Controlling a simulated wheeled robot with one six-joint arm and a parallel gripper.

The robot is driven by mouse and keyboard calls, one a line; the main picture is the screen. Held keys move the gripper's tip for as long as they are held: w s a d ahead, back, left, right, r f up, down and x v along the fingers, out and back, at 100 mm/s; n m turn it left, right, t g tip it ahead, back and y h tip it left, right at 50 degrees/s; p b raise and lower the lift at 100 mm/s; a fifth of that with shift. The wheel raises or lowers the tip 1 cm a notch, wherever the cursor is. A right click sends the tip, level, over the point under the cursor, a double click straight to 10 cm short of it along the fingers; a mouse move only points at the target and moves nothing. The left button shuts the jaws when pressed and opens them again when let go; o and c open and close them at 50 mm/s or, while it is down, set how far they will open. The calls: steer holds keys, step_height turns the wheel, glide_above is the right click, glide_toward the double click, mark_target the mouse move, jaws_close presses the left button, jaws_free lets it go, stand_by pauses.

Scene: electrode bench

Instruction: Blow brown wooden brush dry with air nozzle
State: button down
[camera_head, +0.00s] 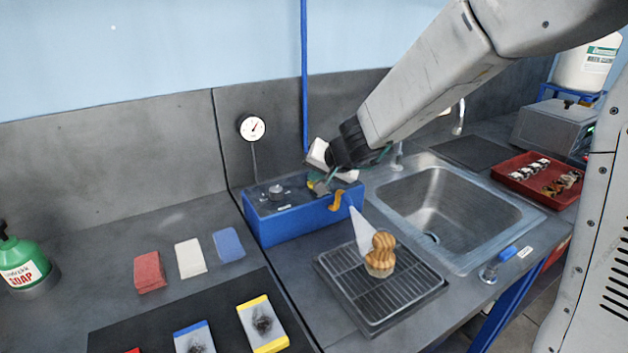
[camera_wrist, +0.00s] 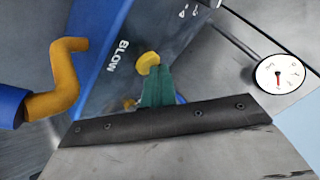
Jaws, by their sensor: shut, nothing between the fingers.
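The brown wooden brush (camera_head: 381,248) stands upright, its ribbed wooden body above a pale lower end, on the drain rack (camera_head: 345,300). The orange bent air nozzle (camera_head: 336,200) sticks out from the front of the blue box (camera_head: 290,228), and it also shows in the wrist view (camera_wrist: 55,85). A whitish cone (camera_head: 360,230), like an air jet, widens from near the nozzle toward the brush. My gripper (camera_head: 318,188) is over the box top. In the wrist view its green fingers (camera_wrist: 157,88) are shut at a yellow button (camera_wrist: 148,62) beside the word BLOW; contact is hard to tell.
A sink (camera_head: 450,215) lies right of the rack, with a red tray (camera_head: 540,180) of small parts beyond. A pressure gauge (camera_head: 251,128) stands behind the box. Red, white and blue sponges (camera_head: 229,244) and a green soap bottle (camera_head: 20,262) are at left.

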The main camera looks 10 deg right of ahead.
steer(key=shift+r, duration=1.05)
step_height(320, 180, up, 5)
stand_by(0.8)
